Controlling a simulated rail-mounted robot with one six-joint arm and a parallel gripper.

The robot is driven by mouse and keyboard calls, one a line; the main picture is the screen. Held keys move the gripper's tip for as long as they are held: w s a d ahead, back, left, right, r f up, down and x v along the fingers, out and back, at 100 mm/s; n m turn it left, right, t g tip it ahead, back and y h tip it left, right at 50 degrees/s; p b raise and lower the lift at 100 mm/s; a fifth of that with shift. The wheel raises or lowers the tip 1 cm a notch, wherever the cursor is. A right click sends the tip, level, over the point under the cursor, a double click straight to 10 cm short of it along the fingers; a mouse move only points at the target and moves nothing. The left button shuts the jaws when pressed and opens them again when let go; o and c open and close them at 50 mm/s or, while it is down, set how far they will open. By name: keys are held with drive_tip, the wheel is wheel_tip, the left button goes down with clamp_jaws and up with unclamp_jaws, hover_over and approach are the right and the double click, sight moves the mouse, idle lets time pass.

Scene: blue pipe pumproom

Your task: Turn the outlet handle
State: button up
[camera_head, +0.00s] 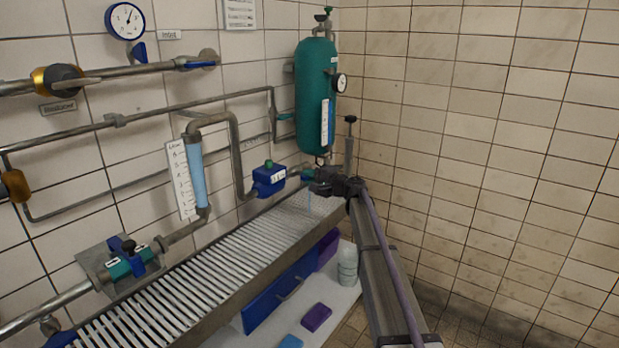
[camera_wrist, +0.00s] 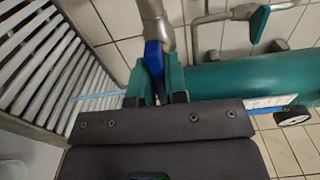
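The outlet is a teal fitting below the green tank (camera_head: 315,95); it shows in the head view (camera_head: 307,174), partly hidden by my gripper (camera_head: 322,184). In the wrist view a blue handle (camera_wrist: 153,60) lies along a grey pipe, with teal parts (camera_wrist: 174,72) around its lower end.
A slatted metal grate (camera_head: 200,275) runs below the pipes. A blue box (camera_head: 269,180) sits on the line left of the outlet. Another teal valve with a blue handle (camera_head: 128,258) is at lower left. The tank's gauge (camera_wrist: 292,115) is at right in the wrist view.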

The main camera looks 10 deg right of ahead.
drive_tip(key=o, duration=0.4)
drive_tip(key=shift+s, duration=0.1)
drive_tip(key=v, duration=1)
drive_tip(key=shift+s+d, duration=0.2)
drive_tip(key=shift+d, duration=0.05)
idle(1.8)
